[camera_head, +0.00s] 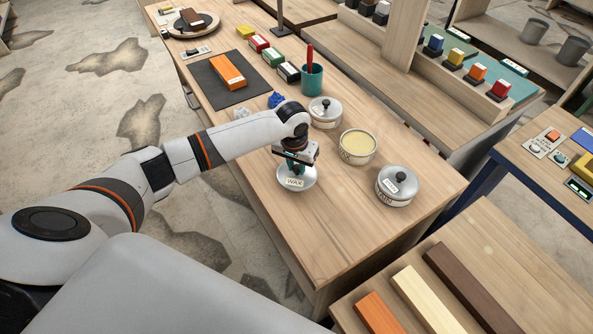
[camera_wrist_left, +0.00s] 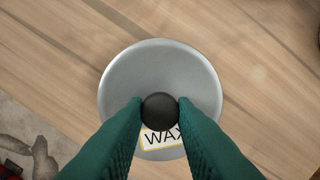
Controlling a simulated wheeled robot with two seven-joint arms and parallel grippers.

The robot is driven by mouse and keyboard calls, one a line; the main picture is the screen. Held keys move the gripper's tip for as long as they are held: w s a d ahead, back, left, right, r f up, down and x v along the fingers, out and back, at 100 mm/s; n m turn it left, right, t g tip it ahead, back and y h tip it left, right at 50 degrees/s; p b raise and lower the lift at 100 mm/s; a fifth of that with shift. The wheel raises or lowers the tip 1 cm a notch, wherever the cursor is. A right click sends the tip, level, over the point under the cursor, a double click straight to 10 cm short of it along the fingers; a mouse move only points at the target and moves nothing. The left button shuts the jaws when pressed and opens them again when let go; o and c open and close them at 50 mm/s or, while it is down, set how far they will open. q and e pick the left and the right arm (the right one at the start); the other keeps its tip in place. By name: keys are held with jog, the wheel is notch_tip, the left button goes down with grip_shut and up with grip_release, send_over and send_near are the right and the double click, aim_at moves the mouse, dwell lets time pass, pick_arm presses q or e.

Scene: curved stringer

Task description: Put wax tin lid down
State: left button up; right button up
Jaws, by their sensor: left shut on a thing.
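The wax tin lid (camera_head: 297,181) is a shallow grey metal disc with a black knob and a "WAX" label. My left gripper (camera_head: 296,166) is shut on its knob. In the left wrist view the green fingertips (camera_wrist_left: 160,112) pinch the black knob, and the lid (camera_wrist_left: 160,70) shows below it over bare wood. I cannot tell whether the lid touches the bench or hangs just above it. The open wax tin (camera_head: 357,148), with pale yellow wax inside, stands to the right of the lid. My right gripper is not in view.
Two lidded tins stand near, one (camera_head: 325,112) behind the lid and one (camera_head: 395,185) to its right. A teal cup (camera_head: 312,76) and blue crumpled pieces (camera_head: 276,100) are farther back. The wooden bench (camera_head: 310,235) is clear in front of the lid.

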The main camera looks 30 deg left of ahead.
aim_at(296, 169)
pick_arm(q)
jog(key=shift+f, duration=1.5)
jog(key=shift+f, duration=0.15)
jog(key=o, duration=1)
jog(key=r, duration=0.4)
jog(key=s+r, duration=0.1)
jog(key=r, duration=0.3)
jog(key=r+b, duration=0.1)
jog(key=r, duration=0.3)
jog(key=shift+s+r, duration=0.15)
jog(key=shift+s, duration=0.1)
